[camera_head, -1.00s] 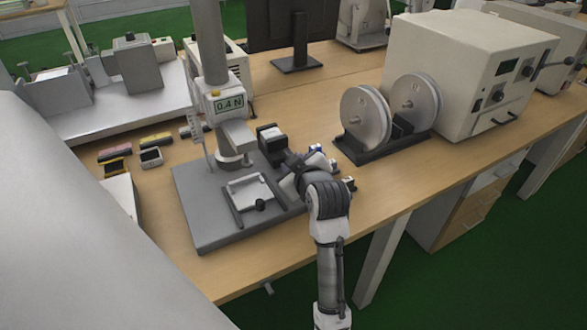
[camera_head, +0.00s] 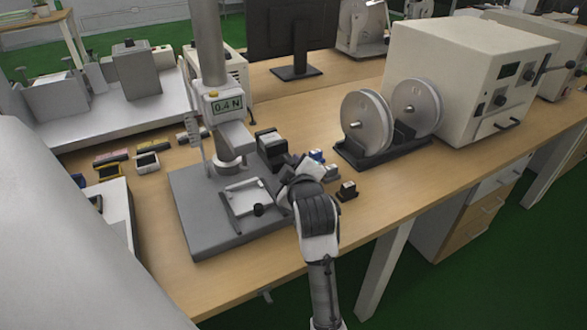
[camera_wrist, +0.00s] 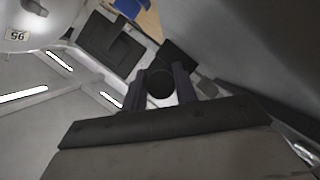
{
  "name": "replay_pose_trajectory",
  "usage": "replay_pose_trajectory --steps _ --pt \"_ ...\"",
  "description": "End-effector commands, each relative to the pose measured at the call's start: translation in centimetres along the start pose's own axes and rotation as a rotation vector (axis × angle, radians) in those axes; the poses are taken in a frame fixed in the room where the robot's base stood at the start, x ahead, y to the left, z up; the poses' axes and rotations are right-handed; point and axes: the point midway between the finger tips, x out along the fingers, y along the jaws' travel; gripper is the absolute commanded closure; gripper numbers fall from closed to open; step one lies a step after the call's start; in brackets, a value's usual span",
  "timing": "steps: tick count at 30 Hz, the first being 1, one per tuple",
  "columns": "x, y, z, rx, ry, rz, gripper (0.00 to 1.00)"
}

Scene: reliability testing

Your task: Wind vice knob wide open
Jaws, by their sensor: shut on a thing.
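My gripper (camera_wrist: 162,92) is shut on a black round knob (camera_wrist: 160,82), with one dark finger on each side of it in the wrist view. In the head view my gripper (camera_head: 288,188) is at the right side of the tester's grey base plate (camera_head: 199,237); my wrist hides its fingertips and whatever they hold. A dark block-shaped fixture (camera_head: 271,146) stands just behind it. A pale frame-shaped fixture (camera_head: 240,202) with a dark ball at its front lies on the plate to its left. I cannot tell how far any jaws are open.
The tester's column with its display (camera_head: 226,103) rises close to the left of my gripper. Small dark blocks (camera_head: 347,191) and two metal reels (camera_head: 366,124) stand to the right. A large beige cabinet (camera_head: 455,85) is behind. The table's front right edge is bare.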

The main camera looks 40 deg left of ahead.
Motion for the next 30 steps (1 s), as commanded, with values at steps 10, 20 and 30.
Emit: replay_pose_trajectory --steps 10,20,30 --pt "0.01 -0.12 -0.01 0.001 0.000 -0.003 0.54" --pt "0.01 -0.03 0.00 0.001 0.000 -0.001 0.51" --pt "0.14 0.34 -0.31 0.001 0.000 -0.001 0.51"
